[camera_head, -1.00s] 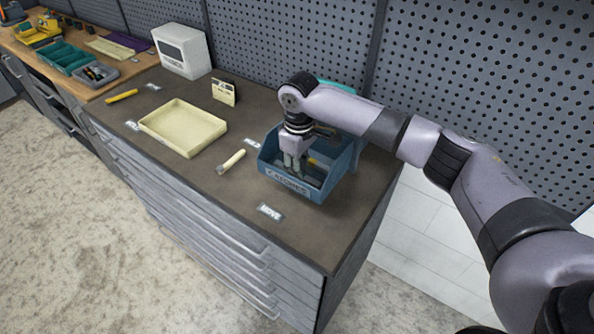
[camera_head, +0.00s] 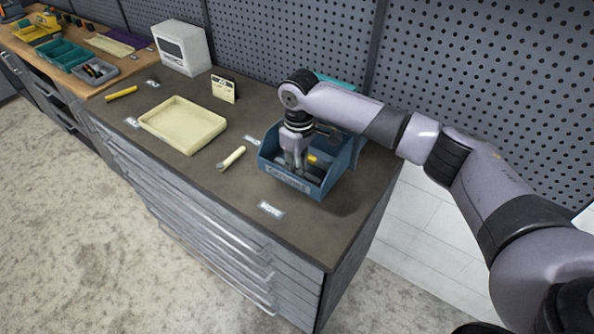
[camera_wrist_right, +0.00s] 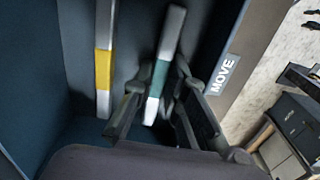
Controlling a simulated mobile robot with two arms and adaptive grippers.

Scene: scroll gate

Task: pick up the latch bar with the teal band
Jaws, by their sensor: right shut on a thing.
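The blue open-front bin (camera_head: 268,160) stands at the right end of the dark bench top. My right gripper (camera_head: 297,166) reaches down into it from above. In the right wrist view, the latch bar with the teal band (camera_wrist_right: 165,50) is pale, with grey and white parts, and stands tilted between the fingers. My right gripper (camera_wrist_right: 158,105) is shut on it, low down near the teal band. My left gripper is in neither current view.
A cream tray (camera_head: 183,125) is left of the bin. A pale-handled tool (camera_head: 232,158) lies between them. A pegboard wall (camera_head: 480,90) rises behind. The bench front is mostly clear.

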